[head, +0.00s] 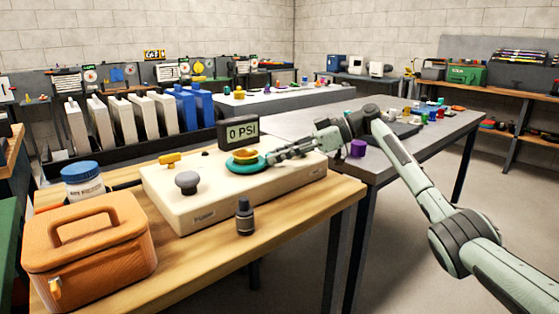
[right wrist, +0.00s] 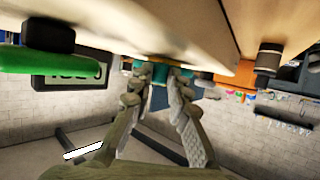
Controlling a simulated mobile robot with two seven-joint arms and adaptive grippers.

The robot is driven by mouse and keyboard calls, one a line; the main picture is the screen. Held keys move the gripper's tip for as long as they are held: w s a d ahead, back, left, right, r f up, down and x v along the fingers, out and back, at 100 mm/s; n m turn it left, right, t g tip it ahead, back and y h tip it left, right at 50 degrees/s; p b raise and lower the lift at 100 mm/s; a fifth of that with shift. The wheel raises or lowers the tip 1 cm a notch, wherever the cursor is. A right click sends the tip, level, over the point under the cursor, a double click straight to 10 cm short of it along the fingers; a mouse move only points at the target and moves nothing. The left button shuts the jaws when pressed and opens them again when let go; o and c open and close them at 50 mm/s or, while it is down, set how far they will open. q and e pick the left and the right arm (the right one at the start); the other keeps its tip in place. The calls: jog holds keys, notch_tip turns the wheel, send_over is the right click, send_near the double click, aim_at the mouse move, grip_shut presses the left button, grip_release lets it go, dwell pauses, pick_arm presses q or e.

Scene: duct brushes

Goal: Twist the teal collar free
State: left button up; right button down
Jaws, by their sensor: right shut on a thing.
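My left gripper is not in view.
A grey knob (head: 187,182) and a yellow lever (head: 170,159) stand on the unit left of the collar. A dark bottle (head: 245,217), an orange case (head: 90,250) and a blue-lidded jar (head: 83,182) crowd the wooden bench (head: 300,220). Bare wood shows at the front right.

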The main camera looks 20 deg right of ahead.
jog(key=shift+w+f+g, duration=0.1)
jog(key=shift+w+g, duration=0.05)
jog(key=shift+g, duration=0.15)
jog(key=c, duration=1.4)
grip_release()
jog(key=shift+a, duration=0.1)
jog(key=shift+c, duration=0.2)
jog(key=v, duration=1.2)
jog(key=shift+f, duration=0.1)
